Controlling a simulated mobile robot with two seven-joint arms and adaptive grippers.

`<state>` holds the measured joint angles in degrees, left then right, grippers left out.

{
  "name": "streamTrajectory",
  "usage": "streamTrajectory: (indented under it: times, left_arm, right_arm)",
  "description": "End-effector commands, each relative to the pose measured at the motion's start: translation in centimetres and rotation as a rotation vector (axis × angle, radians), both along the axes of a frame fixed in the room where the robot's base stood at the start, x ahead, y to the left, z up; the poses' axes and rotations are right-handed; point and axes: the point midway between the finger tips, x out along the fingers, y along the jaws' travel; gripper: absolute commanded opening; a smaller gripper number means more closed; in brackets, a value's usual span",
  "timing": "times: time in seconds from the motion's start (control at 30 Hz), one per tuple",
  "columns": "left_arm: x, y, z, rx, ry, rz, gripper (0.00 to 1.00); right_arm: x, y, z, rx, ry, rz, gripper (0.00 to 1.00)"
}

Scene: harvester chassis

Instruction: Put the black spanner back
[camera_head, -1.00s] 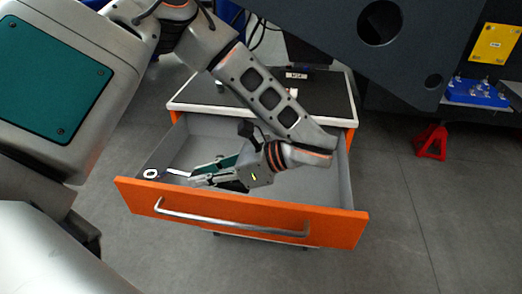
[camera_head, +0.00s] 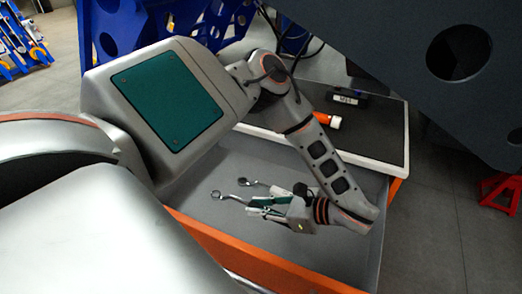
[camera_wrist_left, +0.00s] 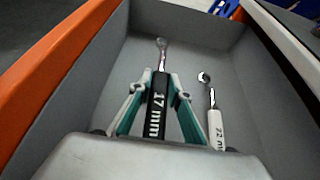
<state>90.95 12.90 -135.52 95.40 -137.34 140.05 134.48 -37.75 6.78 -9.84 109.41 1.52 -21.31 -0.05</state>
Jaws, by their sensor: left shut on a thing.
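The black spanner (camera_wrist_left: 156,105), marked 17 mm, lies between the fingers of my left gripper (camera_wrist_left: 157,92) in the left wrist view. Its silver head points away from the gripper toward the far drawer wall. In the head view its ring end (camera_head: 216,194) sticks out beyond my left gripper (camera_head: 254,206), which is low inside the open drawer (camera_head: 222,160) and shut on the spanner. I cannot tell whether the spanner touches the drawer floor. The gripper body hides the rear of its handle. My right gripper is not in view.
A white spanner (camera_wrist_left: 215,125), marked 22 mm, lies beside the black one. The orange drawer front (camera_head: 235,255) and grey walls surround the gripper. An orange-and-white object (camera_head: 328,120) and a dark box (camera_head: 346,97) sit on the cabinet top. The dark chassis (camera_head: 400,50) hangs above.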

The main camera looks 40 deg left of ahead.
Motion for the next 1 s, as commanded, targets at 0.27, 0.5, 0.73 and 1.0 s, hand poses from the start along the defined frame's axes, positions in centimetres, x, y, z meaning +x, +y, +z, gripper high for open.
streamTrajectory:
  times: [0.27, 0.5, 0.73, 1.0]
  left_arm:
    - [0.1, -0.5, 0.3, -0.001, -0.009, -0.010, 0.00]
    - [0.2, -0.6, -1.4, -0.002, -0.011, -0.011, 0.00]
    - [0.2, -0.6, -3.5, -0.002, -0.010, -0.011, 0.00]
    - [0.1, -0.6, -6.0, -0.003, -0.008, -0.011, 0.00]
  right_arm:
    - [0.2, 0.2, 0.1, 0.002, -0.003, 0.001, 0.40]
    - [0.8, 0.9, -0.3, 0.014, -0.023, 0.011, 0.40]
    - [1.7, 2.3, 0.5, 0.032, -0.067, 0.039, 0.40]
    - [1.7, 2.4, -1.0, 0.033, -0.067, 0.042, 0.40]
